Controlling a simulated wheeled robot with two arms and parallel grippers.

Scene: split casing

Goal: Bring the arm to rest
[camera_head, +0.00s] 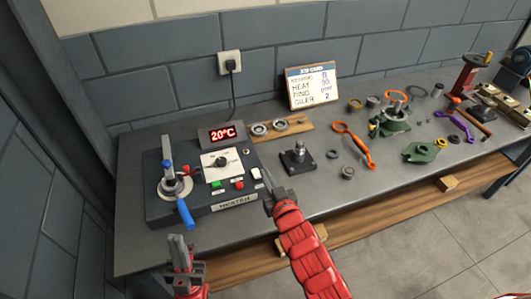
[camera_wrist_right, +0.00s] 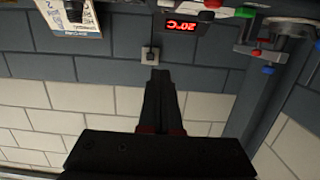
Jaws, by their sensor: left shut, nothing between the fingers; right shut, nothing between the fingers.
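My right arm comes in red from the bottom, and its gripper (camera_head: 270,193) is at the front edge of the bench, just right of the heater unit. In the right wrist view my right gripper (camera_wrist_right: 159,75) shows with its fingers together and nothing between them. My left gripper (camera_head: 180,243) is at the lower left, in front of the bench and below the heater's blue-handled lever. Its fingers point up and hold nothing.
The heater unit (camera_head: 161,211) with a 20°C display (camera_head: 222,134) stands at the left of the grey bench (camera_head: 310,204). A black block with a post (camera_head: 297,160) is nearby. An orange tool (camera_head: 355,145) and green casing parts (camera_head: 421,152) lie further right. A sign (camera_head: 312,87) leans at the back.

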